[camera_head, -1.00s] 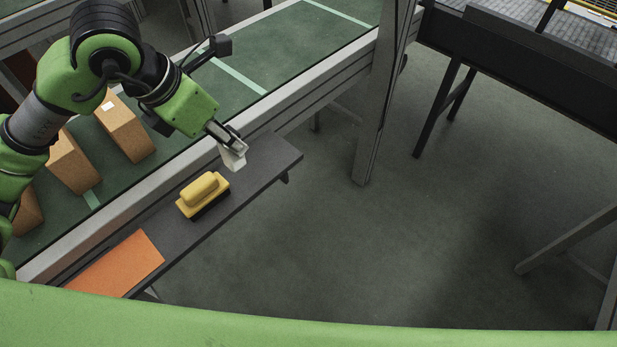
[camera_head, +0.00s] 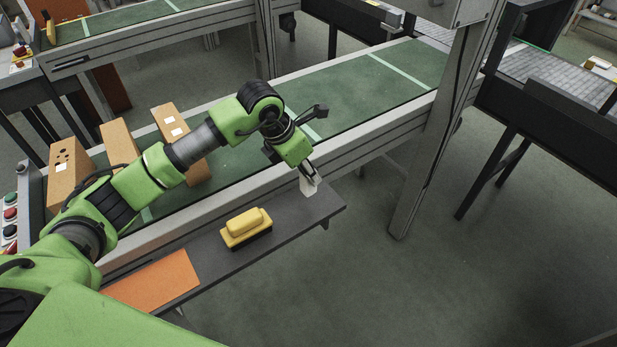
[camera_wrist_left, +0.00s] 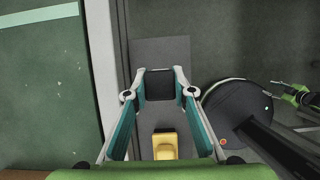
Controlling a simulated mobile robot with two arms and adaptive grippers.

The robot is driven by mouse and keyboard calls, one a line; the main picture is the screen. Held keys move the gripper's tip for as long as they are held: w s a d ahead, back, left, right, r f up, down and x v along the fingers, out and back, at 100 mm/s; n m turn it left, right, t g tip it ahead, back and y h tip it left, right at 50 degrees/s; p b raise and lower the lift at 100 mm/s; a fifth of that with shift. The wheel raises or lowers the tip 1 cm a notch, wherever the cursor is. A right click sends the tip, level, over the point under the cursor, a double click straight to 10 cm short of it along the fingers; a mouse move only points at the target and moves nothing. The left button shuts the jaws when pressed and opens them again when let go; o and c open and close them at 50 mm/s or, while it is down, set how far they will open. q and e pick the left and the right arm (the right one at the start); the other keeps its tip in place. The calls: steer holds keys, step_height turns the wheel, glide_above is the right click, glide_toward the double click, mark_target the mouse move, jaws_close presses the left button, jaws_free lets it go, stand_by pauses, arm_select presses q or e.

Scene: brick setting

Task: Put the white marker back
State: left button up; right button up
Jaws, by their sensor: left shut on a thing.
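My left gripper (camera_head: 308,172) is shut on a small white block-like thing (camera_head: 308,187) over the far right end of the dark shelf (camera_head: 208,268). In the left wrist view, my left gripper's fingers (camera_wrist_left: 160,76) have a dark square face (camera_wrist_left: 160,88) between them. I cannot tell a marker shape in it, nor whether it touches the shelf. No other white marker can be made out.
A yellow block eraser (camera_head: 246,228) sits on the shelf, left of the held thing. An orange sheet (camera_head: 155,282) lies at the shelf's left end. Behind runs a green conveyor (camera_head: 360,85) with a grey rail and cardboard boxes (camera_head: 122,148). A grey post (camera_head: 430,165) stands right.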

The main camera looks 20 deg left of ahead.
mark_target(308, 181)
arm_select(q)
step_height(308, 181, down, 3)
steer(key=shift+w+f+p, duration=0.1)
steer(key=shift+p, duration=0.7)
steer(key=shift+f, duration=0.1)
steer(key=shift+f+b, duration=0.15)
steer(key=shift+b, duration=0.15)
steer(key=o, duration=0.9)
steer(key=shift+r, duration=0.3)
steer(key=b+v, duration=0.2)
steer(key=v, duration=0.9)
steer(key=shift+a+r, duration=0.15)
steer(key=shift+r, duration=0.2)
